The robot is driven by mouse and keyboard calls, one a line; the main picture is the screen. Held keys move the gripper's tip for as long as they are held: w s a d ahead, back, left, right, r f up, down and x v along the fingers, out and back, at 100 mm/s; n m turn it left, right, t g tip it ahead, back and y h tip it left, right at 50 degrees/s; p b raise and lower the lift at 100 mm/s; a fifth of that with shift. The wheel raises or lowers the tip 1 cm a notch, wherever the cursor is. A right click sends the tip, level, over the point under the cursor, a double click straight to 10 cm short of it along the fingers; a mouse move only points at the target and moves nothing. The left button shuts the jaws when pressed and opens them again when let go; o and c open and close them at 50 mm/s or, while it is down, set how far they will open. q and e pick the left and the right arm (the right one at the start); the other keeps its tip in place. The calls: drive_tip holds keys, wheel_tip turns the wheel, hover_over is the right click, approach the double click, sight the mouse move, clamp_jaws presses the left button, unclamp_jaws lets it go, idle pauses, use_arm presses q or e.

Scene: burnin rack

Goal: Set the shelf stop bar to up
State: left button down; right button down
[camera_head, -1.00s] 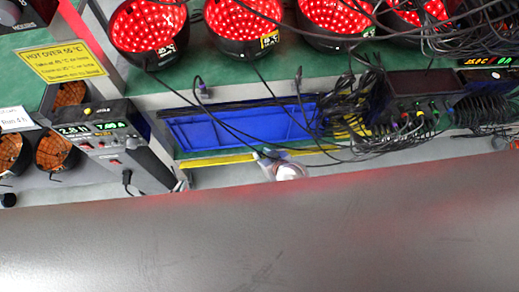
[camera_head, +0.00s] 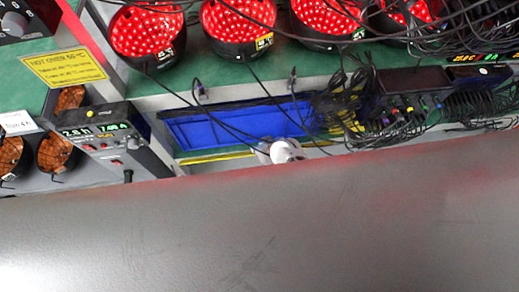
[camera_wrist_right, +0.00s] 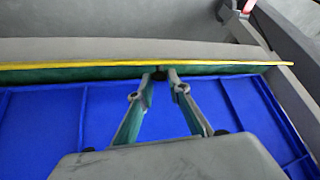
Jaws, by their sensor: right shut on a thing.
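The stop bar is a thin yellow strip (camera_head: 218,157) along the front edge of the shelf, below a blue tray (camera_head: 190,132). In the right wrist view the yellow bar (camera_wrist_right: 80,65) runs across the picture, with a green strip and the blue tray floor (camera_wrist_right: 50,115) below it. My right gripper (camera_wrist_right: 169,74) has its fingertips close together at the bar's edge and is shut on it; the exact contact is small and dark. In the head view a white rounded part, likely of my right arm, covers part of the bar. My left gripper is not in view.
Red-lit round lamps (camera_head: 238,25) stand on the shelf above, with black cables hanging across the tray. A power unit (camera_head: 105,135) stands left, and cabled boxes (camera_head: 415,85) stand right. A large grey surface (camera_head: 250,230) fills the foreground.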

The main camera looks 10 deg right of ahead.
drive_tip(key=shift+w+d+m+g, duration=0.15)
drive_tip(key=shift+w+g, duration=0.35)
drive_tip(key=shift+g, duration=0.3)
drive_tip(key=shift+w+m+g, duration=0.15)
drive_tip(key=shift+w+g, duration=0.35)
drive_tip(key=shift+g, duration=0.3)
drive_tip(key=shift+r, duration=0.1)
drive_tip(key=c, duration=2.2)
unclamp_jaws()
